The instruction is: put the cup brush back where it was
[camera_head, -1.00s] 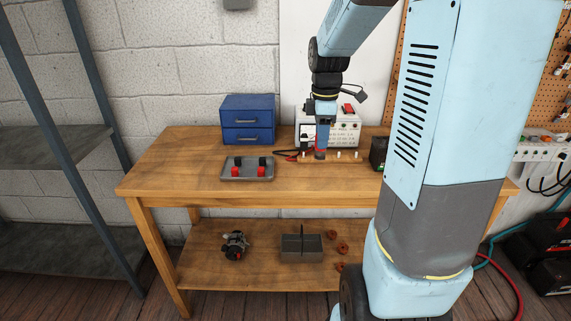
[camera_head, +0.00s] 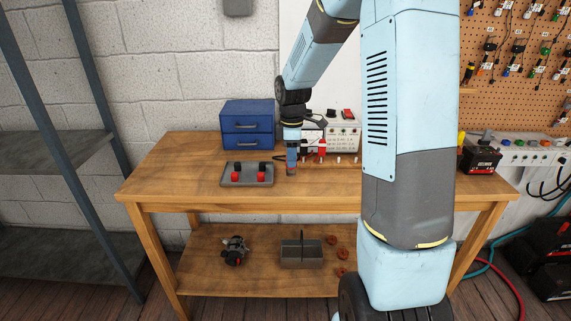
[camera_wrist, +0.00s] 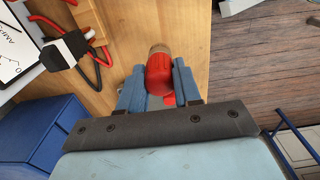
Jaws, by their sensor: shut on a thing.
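My gripper (camera_head: 291,168) is over the wooden workbench (camera_head: 185,160), just right of the grey tray (camera_head: 246,184), and points down. In the wrist view its two blue fingers (camera_wrist: 158,72) are shut on a red piece with a tan end, which I take to be the cup brush (camera_wrist: 160,75). In the head view the brush is too small and too hidden by the fingers to make out clearly. The tray holds small red and black pieces.
A blue drawer box (camera_head: 248,124) stands behind the tray. A power supply (camera_head: 343,130) with red and black leads is behind my gripper. A black and red battery (camera_head: 480,158) is at the bench's right. The bench's left part is clear. An open-top box (camera_head: 302,254) sits below.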

